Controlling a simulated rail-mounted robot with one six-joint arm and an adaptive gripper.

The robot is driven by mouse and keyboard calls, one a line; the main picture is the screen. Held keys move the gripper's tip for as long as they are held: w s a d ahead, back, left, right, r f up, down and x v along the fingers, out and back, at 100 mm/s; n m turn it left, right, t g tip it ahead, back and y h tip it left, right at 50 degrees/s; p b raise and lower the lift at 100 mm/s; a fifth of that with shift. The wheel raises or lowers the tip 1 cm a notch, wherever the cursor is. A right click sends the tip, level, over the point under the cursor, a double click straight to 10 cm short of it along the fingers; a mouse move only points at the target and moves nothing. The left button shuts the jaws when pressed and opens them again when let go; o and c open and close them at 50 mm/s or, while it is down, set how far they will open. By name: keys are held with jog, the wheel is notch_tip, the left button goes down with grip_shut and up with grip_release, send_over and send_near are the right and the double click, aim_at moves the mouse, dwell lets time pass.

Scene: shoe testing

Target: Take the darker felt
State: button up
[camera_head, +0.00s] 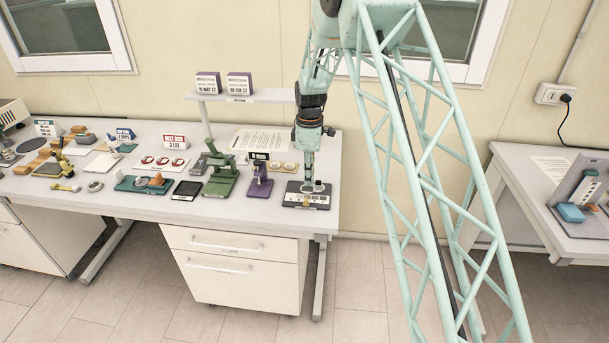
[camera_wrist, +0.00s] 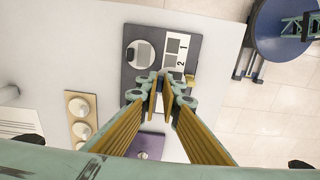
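My gripper (camera_head: 310,187) points down over the dark grey plate (camera_head: 293,200) at the bench's right end. In the wrist view its fingertips (camera_wrist: 160,92) stand close together, with a narrow gap and nothing visible between them. The plate (camera_wrist: 133,82) there bears a pale grey round piece (camera_wrist: 140,54) and a white card (camera_wrist: 174,50) with grey squares and numbers. A tan board (camera_wrist: 92,100) with round whitish pads (camera_wrist: 78,107) lies to the left, apart from my fingers. I cannot tell which round piece is the darker felt.
A purple device (camera_head: 258,181) and a green press (camera_head: 221,175) stand left of the plate. A white shelf (camera_head: 240,96) on a post carries two date boxes. Many small items crowd the bench's left. A second table (camera_head: 590,225) stands at right, across a floor gap.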

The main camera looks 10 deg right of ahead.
jog(key=s, duration=0.3)
jog(key=s+d, duration=0.1)
jog(key=s, duration=0.2)
jog(key=s+d, duration=0.1)
jog(key=s, duration=0.1)
jog(key=shift+s+r+b, duration=0.35)
jog(key=shift+s+r, duration=0.05)
